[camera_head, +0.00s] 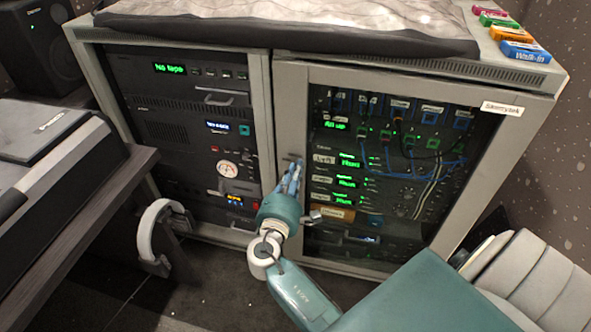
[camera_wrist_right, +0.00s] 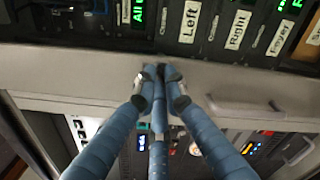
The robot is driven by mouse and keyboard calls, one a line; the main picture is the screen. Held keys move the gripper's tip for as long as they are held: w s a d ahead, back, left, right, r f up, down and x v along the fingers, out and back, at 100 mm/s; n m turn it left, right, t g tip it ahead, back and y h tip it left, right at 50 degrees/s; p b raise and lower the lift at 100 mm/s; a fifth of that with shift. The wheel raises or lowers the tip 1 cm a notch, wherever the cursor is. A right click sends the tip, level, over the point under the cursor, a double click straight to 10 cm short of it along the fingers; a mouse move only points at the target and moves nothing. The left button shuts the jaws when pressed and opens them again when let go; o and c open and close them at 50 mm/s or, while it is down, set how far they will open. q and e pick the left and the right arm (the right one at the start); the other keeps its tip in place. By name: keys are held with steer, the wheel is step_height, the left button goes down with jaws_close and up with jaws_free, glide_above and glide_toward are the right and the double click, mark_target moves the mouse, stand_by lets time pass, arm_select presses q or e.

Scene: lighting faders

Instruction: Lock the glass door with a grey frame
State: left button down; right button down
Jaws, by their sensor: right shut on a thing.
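The glass door with a grey frame (camera_head: 471,190) is on the right half of the rack cabinet and looks closed. Lit equipment shows behind its glass. My right gripper (camera_head: 291,172) is at the left upright of this frame, about midway up. In the right wrist view its blue fingers (camera_wrist_right: 162,78) meet at the grey frame and are shut on a small lock part, which they mostly hide. I cannot tell which way that part is turned. A slim handle-like piece (camera_wrist_right: 243,105) shows on the frame beside the fingertips. My left gripper is not in view.
The left rack bay (camera_head: 183,110) with its devices is next to the door. A dark desk (camera_head: 70,215) stands at the left, with a pale curved object (camera_head: 150,228) at its edge. Coloured boxes (camera_head: 520,50) lie on the cabinet top. Dark floor is free below.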

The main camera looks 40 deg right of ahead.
steer(key=c, duration=1.8)
jaws_free()
steer(key=shift+v, duration=3.7)
